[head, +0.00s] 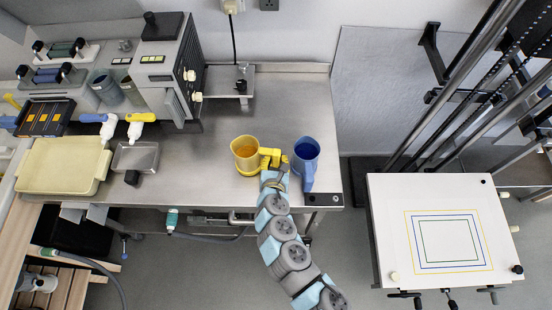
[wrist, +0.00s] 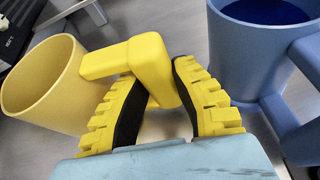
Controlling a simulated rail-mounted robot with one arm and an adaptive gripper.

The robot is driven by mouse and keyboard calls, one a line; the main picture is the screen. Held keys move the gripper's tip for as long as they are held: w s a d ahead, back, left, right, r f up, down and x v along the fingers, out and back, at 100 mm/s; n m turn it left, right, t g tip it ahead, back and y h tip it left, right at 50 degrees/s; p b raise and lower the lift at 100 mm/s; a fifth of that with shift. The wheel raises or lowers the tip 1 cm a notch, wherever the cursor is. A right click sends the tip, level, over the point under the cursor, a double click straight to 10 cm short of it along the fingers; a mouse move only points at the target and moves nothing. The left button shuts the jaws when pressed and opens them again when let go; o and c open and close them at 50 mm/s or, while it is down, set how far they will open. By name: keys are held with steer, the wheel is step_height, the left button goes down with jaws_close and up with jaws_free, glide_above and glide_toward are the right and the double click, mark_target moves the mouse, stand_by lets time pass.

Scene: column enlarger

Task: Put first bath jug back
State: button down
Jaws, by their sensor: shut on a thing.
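A yellow jug (head: 245,155) with orange contents stands on the steel bench near its front edge. My gripper (head: 272,160) comes in from the front and is shut on the yellow jug's handle, at the jug's right side. In the wrist view the two yellow, black-padded fingers (wrist: 152,98) close around the handle, and the yellow jug's cup (wrist: 45,85) shows at left, tilted in the picture. A blue jug (head: 307,160) stands just right of my gripper. Its body (wrist: 262,50) is close to the right finger in the wrist view. Whether the yellow jug touches the bench is unclear.
A cream tray (head: 62,165) and small metal tray (head: 135,157) lie at left. A white enlarger board (head: 445,230) stands at right.

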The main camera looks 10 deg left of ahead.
steer(key=shift+f, duration=0.25)
stand_by(0.4)
steer(key=c, duration=0.9)
jaws_free()
steer(key=shift+s, duration=0.1)
steer(key=p+v, duration=0.2)
steer(key=v, duration=0.5)
steer(key=shift+s+r, duration=0.15)
steer(key=shift+s, duration=0.2)
stand_by(1.1)
steer(key=shift+d, duration=0.1)
steer(key=v, duration=0.7)
steer(key=shift+s, duration=0.25)
stand_by(0.4)
